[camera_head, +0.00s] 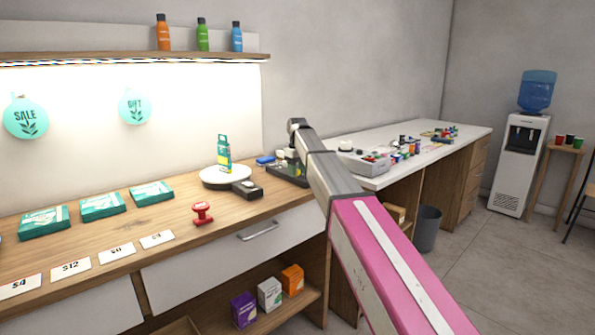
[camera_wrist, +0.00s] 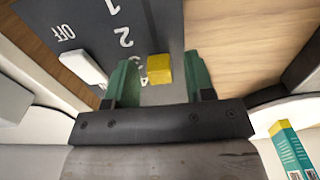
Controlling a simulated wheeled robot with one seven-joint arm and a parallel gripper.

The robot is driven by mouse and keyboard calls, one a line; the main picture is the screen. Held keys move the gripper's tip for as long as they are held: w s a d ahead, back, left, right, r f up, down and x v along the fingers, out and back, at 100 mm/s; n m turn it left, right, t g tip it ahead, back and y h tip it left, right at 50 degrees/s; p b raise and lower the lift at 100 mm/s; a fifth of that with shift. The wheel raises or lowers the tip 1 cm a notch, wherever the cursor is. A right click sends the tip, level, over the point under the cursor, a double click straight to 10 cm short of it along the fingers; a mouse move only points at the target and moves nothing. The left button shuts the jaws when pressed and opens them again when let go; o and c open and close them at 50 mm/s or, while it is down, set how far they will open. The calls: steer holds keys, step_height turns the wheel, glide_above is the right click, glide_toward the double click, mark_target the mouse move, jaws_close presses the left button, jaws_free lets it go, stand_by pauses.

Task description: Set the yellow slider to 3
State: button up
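The yellow slider (camera_wrist: 159,69) is a small block on a dark panel (camera_wrist: 165,25) in the wrist view. White marks OFF, 1 and 2 show on the panel, with lower digits partly hidden beside the slider. The slider sits beside these lower digits, but its exact setting is unclear. My gripper (camera_wrist: 160,82) is open, with one green finger on each side of the slider and a gap on both sides. In the head view my gripper (camera_head: 292,160) is over the dark panel (camera_head: 284,174) at the wooden counter's right end; the slider is not discernible there.
A white switch (camera_wrist: 82,66) lies left of the slider, near OFF. A round white scale (camera_head: 222,181) with a teal box (camera_head: 224,153) stands left of the panel. A red stamp (camera_head: 202,213) is nearer the front. The white counter (camera_head: 455,152) to the right carries several small items.

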step_height(320, 180, up, 11)
stand_by(0.6)
steer(key=shift+f, duration=0.1)
